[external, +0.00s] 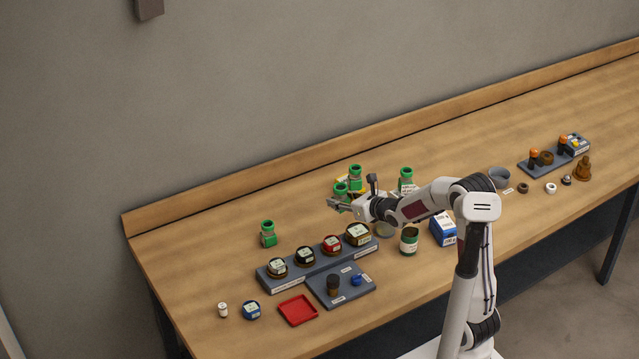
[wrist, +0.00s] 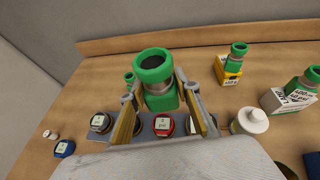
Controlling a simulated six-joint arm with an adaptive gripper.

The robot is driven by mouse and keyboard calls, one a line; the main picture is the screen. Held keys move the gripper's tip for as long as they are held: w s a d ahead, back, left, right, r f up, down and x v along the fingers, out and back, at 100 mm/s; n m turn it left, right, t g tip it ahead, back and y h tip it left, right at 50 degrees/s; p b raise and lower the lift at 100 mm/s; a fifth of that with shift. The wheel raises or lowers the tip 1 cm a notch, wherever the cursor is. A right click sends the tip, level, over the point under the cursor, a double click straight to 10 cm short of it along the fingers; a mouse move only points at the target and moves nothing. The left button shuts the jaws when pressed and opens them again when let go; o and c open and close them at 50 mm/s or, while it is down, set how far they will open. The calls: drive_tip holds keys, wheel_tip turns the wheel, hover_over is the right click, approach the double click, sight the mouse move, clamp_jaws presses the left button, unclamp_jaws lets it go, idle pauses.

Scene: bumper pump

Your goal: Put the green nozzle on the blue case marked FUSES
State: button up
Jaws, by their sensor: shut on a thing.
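My gripper (external: 338,204) is shut on a green nozzle (wrist: 155,70) with a dark round opening, held upright between the fingers, which also show in the wrist view (wrist: 161,98). The held nozzle (external: 341,191) is above the table in the external view. Another green nozzle (external: 268,233) stands at the left of the table. One (external: 356,171) is on a yellow box (wrist: 229,77), and one (external: 406,175) is on a white box (wrist: 287,98). A blue-and-white case (external: 443,230) stands right of my gripper, partly behind my arm; its marking is too small to read.
A grey tray (external: 342,291) and a red tray (external: 298,310) are near the front edge. Table space behind is clear.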

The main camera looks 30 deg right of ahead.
drive_tip(key=d+f+m+h, duration=0.1)
drive_tip(key=d+f+h, duration=0.15)
drive_tip(key=d, duration=0.65)
drive_tip(key=d+f+m+h, duration=0.1)
drive_tip(key=d+f+m, duration=0.15)
drive_tip(key=d, duration=0.75)
drive_tip(key=s+d, duration=0.5)
drive_tip(key=d, duration=0.3)
drive_tip(key=s+d+r+n+y, duration=0.1)
drive_tip(key=s+d, duration=0.4)
drive_tip(key=d, duration=0.3)
drive_tip(key=shift+d+r, duration=0.2)
drive_tip(key=shift+d, duration=0.15)
drive_tip(key=shift+f, duration=0.1)
hover_over(444, 221)
drive_tip(key=shift+f, duration=3.05)
drive_tip(key=shift+f, duration=1.9)
